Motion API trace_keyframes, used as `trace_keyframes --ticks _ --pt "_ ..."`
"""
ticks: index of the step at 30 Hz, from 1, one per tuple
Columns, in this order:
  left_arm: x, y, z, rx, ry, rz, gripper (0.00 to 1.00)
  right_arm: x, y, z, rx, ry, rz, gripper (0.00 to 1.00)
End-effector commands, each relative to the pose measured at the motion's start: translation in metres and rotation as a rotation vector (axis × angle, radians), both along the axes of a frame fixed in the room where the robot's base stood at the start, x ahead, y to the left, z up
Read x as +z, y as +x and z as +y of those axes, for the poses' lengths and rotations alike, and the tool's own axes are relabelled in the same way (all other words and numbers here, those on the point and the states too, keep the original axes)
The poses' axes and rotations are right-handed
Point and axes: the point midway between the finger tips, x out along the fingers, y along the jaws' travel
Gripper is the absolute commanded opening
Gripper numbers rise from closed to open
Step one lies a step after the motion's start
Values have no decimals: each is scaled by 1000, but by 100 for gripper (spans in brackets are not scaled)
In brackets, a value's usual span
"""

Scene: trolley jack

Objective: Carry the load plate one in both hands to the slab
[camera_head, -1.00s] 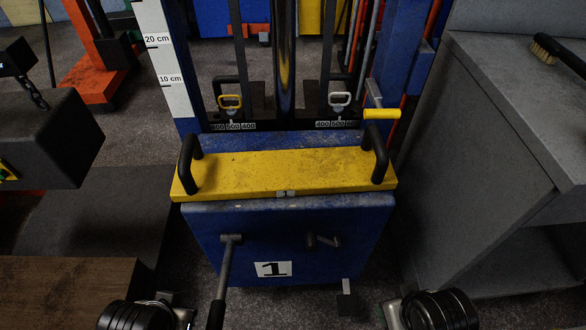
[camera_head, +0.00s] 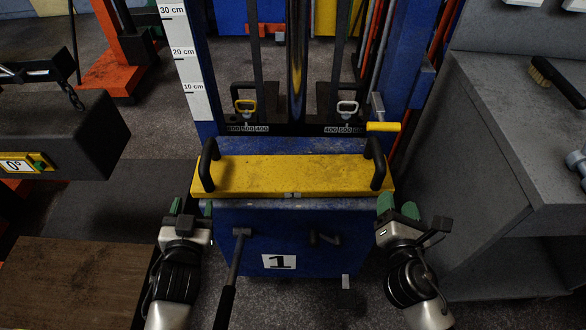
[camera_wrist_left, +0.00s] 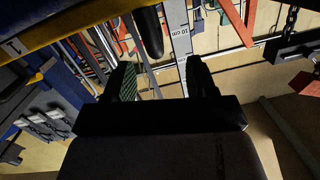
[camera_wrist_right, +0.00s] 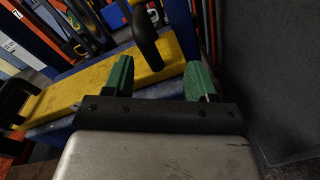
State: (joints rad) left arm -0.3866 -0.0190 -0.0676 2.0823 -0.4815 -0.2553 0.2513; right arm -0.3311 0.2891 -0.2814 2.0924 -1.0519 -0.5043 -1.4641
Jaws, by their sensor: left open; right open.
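The yellow load plate (camera_head: 290,175) lies across the top of the blue jack carriage (camera_head: 240,240), which bears a "1" label. It has a black upright handle at each end, a left handle (camera_head: 209,165) and a right handle (camera_head: 374,163). My left gripper (camera_head: 190,207) is open and empty, below and left of the left handle. In the left wrist view that handle (camera_wrist_left: 148,33) shows ahead of the open fingers. My right gripper (camera_head: 397,207) is open and empty, below and right of the right handle. In the right wrist view that handle (camera_wrist_right: 145,38) lies ahead of the fingers.
A dark block (camera_head: 60,135) hangs on a chain at the left, with a "0°" label. A brown wooden slab (camera_head: 60,240) lies low at the left. A grey cabinet (camera_head: 500,120) stands close at the right. A lever (camera_head: 230,275) sticks out from the jack's front.

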Motion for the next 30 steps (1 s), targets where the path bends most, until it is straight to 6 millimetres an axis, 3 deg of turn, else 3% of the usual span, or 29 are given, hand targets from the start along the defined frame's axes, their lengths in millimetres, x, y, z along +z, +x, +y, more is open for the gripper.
trace_keyframes --ticks 3,6,17,23,30 --pt "13 6 -6 -32 11 -78 57 9 6 12 85 -207 -40 57" --pt "16 8 -9 -44 15 -103 57 9 8 16 111 -275 -53 57" --pt "15 12 -9 -46 15 -106 57 8 11 16 110 -276 -53 57" --pt "16 38 -9 -46 16 -108 57 10 38 16 109 -277 -56 57" --pt "16 82 -8 -46 16 -108 57 9 82 17 109 -274 -54 57"
